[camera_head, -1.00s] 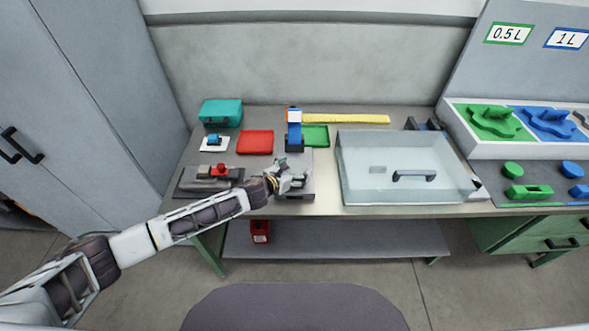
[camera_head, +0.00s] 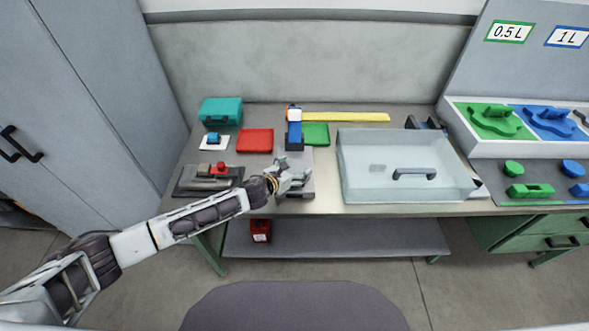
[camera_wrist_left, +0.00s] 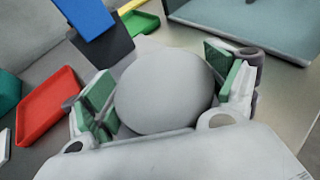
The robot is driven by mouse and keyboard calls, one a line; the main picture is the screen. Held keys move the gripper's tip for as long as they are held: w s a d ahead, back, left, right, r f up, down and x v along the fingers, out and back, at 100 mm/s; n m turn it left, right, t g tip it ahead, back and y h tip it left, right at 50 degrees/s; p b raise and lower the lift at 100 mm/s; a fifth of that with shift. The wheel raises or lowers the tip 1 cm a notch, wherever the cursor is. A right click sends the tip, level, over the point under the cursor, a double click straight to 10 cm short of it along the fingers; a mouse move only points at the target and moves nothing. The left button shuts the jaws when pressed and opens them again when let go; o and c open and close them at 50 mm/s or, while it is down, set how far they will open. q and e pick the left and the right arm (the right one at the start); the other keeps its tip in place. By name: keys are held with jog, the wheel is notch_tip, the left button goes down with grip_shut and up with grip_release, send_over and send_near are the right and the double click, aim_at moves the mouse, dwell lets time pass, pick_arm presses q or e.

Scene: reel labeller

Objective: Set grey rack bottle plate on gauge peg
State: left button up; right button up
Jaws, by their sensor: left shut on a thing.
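My left gripper (camera_head: 304,179) is over the grey base (camera_head: 306,157) of the blue upright device (camera_head: 294,133). In the left wrist view, a round light-grey plate (camera_wrist_left: 163,92) lies between the green-padded fingers, and the gripper (camera_wrist_left: 163,88) is shut on it. The blue upright also shows beyond the plate, with its dark lower block (camera_wrist_left: 103,47). The gauge peg cannot be made out; the plate and gripper cover the area below. Whether the plate touches the base cannot be told. My right gripper is in no view.
A red tray (camera_head: 255,141), a green tray (camera_head: 316,134) and a teal box (camera_head: 220,111) lie behind the gripper. A dark fixture with a red knob (camera_head: 207,180) is to its left. A clear-sided bin (camera_head: 405,196) stands to its right. A yellow strip (camera_head: 345,118) lies at the back.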

aim_at(292, 172)
pick_arm(q)
jog(key=shift+f, duration=0.25)
jog(key=o, duration=0.8)
jog(key=shift+p+v, duration=0.5)
jog(key=shift+v, duration=0.35)
jog(key=shift+p+v, duration=1.25)
jog(key=shift+v, duration=2.75)
jog(key=shift+s+a+r, duration=0.3)
jog(key=shift+s+a, duration=0.1)
jog(key=shift+s, duration=0.05)
